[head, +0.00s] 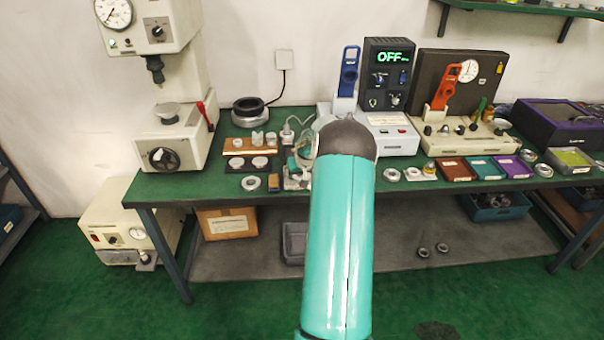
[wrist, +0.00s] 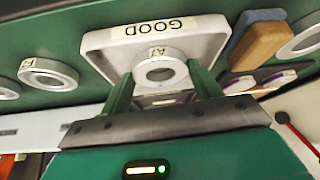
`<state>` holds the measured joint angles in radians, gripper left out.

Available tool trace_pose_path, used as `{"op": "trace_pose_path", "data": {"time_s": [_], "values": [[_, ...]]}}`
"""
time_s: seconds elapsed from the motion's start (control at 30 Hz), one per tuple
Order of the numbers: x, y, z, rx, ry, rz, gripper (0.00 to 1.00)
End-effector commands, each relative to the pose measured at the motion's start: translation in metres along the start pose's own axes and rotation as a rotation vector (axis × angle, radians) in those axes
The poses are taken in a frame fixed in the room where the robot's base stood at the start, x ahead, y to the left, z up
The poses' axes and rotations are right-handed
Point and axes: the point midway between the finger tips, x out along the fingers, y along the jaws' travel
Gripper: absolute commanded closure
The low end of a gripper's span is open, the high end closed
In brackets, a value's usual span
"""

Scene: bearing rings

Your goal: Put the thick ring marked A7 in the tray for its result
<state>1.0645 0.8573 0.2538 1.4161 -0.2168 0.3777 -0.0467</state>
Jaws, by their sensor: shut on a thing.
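The thick ring (wrist: 180,72), pale metal with a label reading A7, is between the two green fingers of my gripper (wrist: 158,76) in the wrist view. My gripper is shut on it. Right behind the ring is a white tray (wrist: 98,42) with a label reading GOOD, upside down in this view. The ring overlaps the tray's inside; I cannot tell whether it touches the tray floor. In the head view my teal arm hides the ring and most of the space around my gripper.
In the wrist view a labelled ring (wrist: 47,70) lies left of the tray, and a wood-and-blue block (wrist: 258,42) and another ring (wrist: 303,40) lie right.

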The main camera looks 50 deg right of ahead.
Motion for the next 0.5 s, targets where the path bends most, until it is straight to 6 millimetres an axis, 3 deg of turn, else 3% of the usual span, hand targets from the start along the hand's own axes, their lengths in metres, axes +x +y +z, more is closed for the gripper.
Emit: {"op": "trace_pose_path", "data": {"time_s": [0.27, 0.3, 0.4, 0.5], "values": [[0.0014, 0.0003, 0.0002, 0.001, 0.002, 0.001, 0.76], [0.0020, 0.0003, 0.0010, 0.001, 0.001, 0.000, 0.34], [0.0019, 0.0003, 0.0010, 0.001, 0.000, 0.000, 0.16], [0.0019, 0.0004, 0.0011, 0.001, 0.000, 0.001, 0.16]]}}
